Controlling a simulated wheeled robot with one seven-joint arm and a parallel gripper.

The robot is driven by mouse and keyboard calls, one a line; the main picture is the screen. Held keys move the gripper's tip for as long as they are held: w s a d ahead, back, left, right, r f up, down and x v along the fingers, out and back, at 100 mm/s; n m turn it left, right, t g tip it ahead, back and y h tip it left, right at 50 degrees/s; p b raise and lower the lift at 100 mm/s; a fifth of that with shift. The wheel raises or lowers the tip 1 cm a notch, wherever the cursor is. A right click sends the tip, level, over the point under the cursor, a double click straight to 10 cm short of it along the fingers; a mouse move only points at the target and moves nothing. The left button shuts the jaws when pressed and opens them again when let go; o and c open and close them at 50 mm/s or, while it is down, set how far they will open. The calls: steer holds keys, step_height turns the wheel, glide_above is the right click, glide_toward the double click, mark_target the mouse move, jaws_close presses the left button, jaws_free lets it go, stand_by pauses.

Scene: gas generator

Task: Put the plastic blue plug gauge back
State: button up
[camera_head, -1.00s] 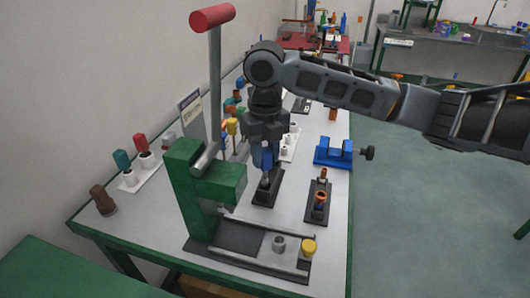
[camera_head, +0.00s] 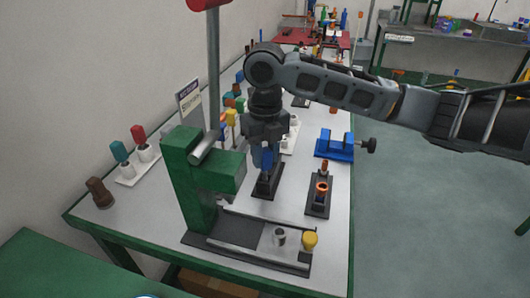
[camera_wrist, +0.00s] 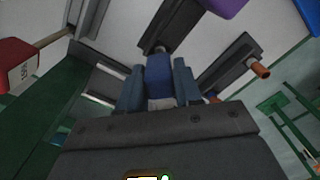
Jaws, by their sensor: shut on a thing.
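My gripper (camera_head: 266,152) points down over the workbench, shut on the blue plug gauge (camera_head: 267,160). In the wrist view the blue gauge (camera_wrist: 158,72) sits between the two fingers (camera_wrist: 158,92), with a pale metal part between them and a metal tip at its far end. A black stand (camera_head: 268,187) lies under the gauge on the bench, and it also shows in the wrist view (camera_wrist: 172,18). The gauge's tip is at or close to this stand. I cannot tell whether they touch.
A green lever press (camera_head: 182,185) stands at the left front. To the right are a black holder (camera_head: 318,205) with orange-topped pieces and a blue vise (camera_head: 335,145). White holders with coloured-handled gauges (camera_head: 135,150) line the wall side. The bench's right edge is close.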

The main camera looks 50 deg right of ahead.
steer(key=shift+f+b, duration=0.5)
steer(key=shift+f, duration=0.25)
steer(key=o, duration=1)
steer(key=shift+r, duration=0.1)
step_height(320, 180, up, 8)
steer(key=shift+f, duration=0.15)
